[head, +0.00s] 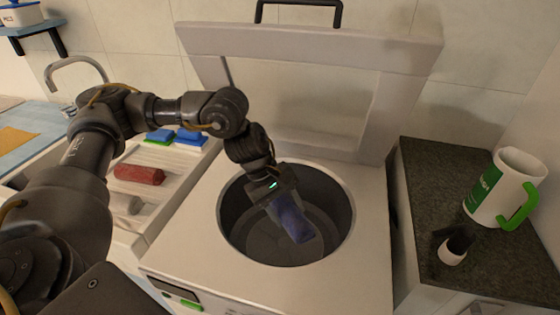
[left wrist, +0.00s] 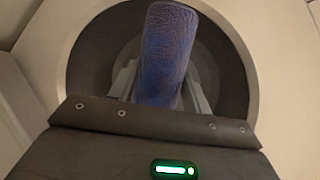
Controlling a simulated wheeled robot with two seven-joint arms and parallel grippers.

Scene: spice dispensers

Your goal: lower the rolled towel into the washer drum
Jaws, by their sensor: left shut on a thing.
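The blue rolled towel (head: 291,219) is held by my left gripper (head: 281,202) over the washer drum opening, tilted, with its lower end within the drum's rim in the head view. In the left wrist view the towel (left wrist: 168,52) stands between the two fingers of my left gripper (left wrist: 162,85). The washer drum (head: 330,207) is a dark round well in the top of the white washer (head: 368,262). Whether the towel touches the drum floor I cannot tell. My right gripper is not in view.
The washer lid (head: 310,42) stands open behind the drum. A red rolled towel (head: 139,174) and blue and green sponge-like items (head: 190,136) lie on the left counter. A green-and-white mug (head: 503,187) and a small dark-and-white item (head: 455,247) stand on the right dark counter.

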